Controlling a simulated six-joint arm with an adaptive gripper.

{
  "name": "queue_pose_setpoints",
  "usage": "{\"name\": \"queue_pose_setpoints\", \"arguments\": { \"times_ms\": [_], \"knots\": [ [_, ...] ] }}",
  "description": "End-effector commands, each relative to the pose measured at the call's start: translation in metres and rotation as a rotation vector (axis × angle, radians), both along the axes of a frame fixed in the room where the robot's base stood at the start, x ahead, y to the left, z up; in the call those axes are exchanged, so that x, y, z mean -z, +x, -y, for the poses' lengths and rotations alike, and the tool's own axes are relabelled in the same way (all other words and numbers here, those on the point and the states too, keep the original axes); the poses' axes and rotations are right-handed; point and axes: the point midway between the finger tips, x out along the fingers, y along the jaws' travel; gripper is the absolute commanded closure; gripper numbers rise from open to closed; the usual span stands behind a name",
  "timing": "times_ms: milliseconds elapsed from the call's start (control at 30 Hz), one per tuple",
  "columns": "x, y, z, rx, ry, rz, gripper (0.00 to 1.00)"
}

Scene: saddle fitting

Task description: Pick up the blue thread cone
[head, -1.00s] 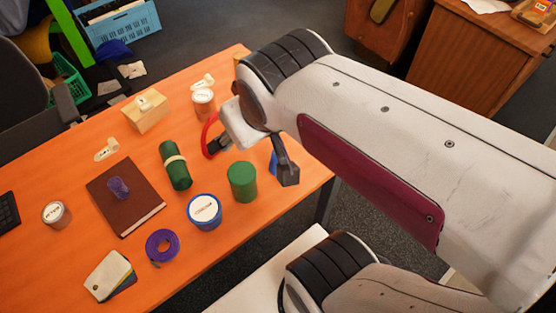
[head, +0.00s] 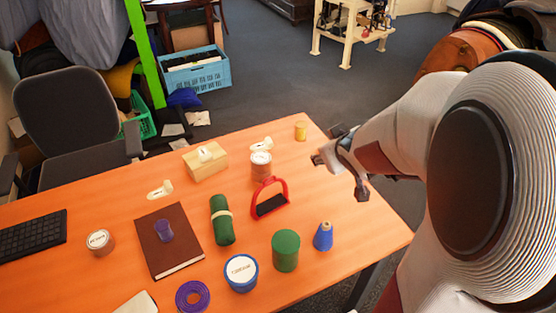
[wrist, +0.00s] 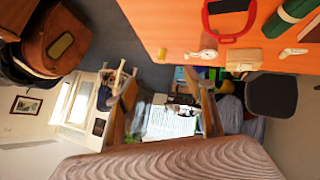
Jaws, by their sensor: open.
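The blue thread cone (head: 323,238) stands upright on the orange table near its right edge in the head view, with a small pale tip on top. It is fully visible there, and I cannot make it out in the wrist view. My gripper (head: 340,177) is open and empty, above the right side of the table and higher in the picture than the cone. It does not touch the cone.
A green cylinder (head: 286,251) stands just left of the cone. A red stirrup (head: 269,198) stands farther back, and a blue-rimmed tin (head: 241,273) is at the front. A small yellow cylinder (head: 300,131) is near the far corner. The table right of the cone is clear.

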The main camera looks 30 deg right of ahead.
Motion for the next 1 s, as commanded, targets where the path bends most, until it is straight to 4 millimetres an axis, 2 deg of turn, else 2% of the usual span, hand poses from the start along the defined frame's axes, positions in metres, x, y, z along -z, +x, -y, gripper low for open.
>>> {"name": "queue_pose_setpoints", "arguments": {
  "times_ms": [200, 433, 700, 1000],
  "knots": [
    [0.032, 0.013, 0.017, -0.061, 0.033, 0.021, 0.46],
    [0.066, 0.019, 0.024, -0.136, 0.106, 0.055, 0.46],
    [0.104, 0.016, 0.019, -0.223, 0.24, 0.107, 0.46],
    [0.136, -0.001, 0.004, -0.308, 0.43, 0.19, 0.46]
  ]
}}
